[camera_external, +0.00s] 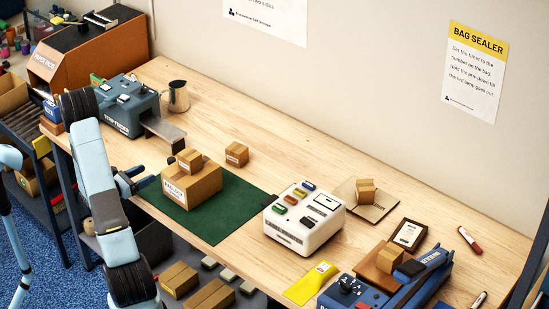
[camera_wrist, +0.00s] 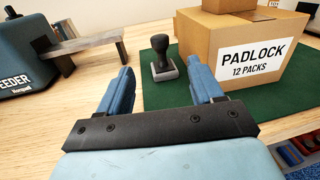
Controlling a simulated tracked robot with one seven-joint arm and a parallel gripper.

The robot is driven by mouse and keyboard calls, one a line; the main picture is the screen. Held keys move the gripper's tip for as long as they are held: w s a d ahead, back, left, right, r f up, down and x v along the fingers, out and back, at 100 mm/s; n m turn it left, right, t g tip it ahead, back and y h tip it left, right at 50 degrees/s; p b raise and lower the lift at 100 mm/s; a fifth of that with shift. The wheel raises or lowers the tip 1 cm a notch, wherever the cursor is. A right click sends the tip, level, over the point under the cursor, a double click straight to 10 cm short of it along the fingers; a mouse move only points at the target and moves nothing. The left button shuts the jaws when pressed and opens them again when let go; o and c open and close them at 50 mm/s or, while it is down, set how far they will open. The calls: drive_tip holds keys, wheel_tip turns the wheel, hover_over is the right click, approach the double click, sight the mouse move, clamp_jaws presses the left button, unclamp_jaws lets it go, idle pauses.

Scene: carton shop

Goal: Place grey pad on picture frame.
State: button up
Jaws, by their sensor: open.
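No thing is plainly the grey pad; I cannot tell which it is. A black stamp with a grey base (camera_wrist: 164,68) stands upright on the green mat in the wrist view, beyond and between my fingertips. A dark picture frame (camera_external: 409,234) with a pale sheet lies on the table at the right, far from my gripper. My gripper (camera_external: 146,183) is open and empty, left of the padlock carton (camera_external: 192,187). In the wrist view my gripper (camera_wrist: 162,84) shows both blue fingers apart.
The padlock carton bears a smaller box on the green mat (camera_external: 236,209). A white machine (camera_external: 303,216) with coloured blocks stands mid-table. The feeder (camera_external: 127,108) and a metal jug (camera_external: 177,96) are left. A blue sealer (camera_external: 425,272) is near the frame. Bare wood lies along the back.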

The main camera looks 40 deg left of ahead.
drive_tip(key=s+m, duration=0.2)
drive_tip(key=m, duration=0.2)
drive_tip(key=shift+s+a+f+m, duration=0.15)
drive_tip(key=shift+s+a+m, duration=0.15)
drive_tip(key=shift+s, duration=0.1)
drive_tip(key=shift+s+m, duration=0.45)
drive_tip(key=shift+m, duration=0.55)
drive_tip(key=w, duration=0.4)
drive_tip(key=w+d, duration=0.1)
drive_tip(key=w, duration=0.4)
drive_tip(key=w+d, duration=0.1)
drive_tip(key=w, duration=0.3)
drive_tip(key=shift+w+d, duration=0.1)
drive_tip(key=shift+w, duration=0.1)
clamp_jaws()
wheel_tip(320, 180, up, 10)
drive_tip(key=s+a+r+n+g+y, duration=0.1)
drive_tip(key=a+r+n+g+y, duration=0.1)
drive_tip(key=a+y, duration=0.5)
drive_tip(key=s+a+r+n+g+y, duration=0.2)
drive_tip(key=a+r+n+y, duration=0.3)
drive_tip(key=a+n+y, duration=0.2)
drive_tip(key=shift+s+a+n, duration=0.15)
drive_tip(key=shift+a+n, duration=0.1)
drive_tip(key=shift+n, duration=0.05)
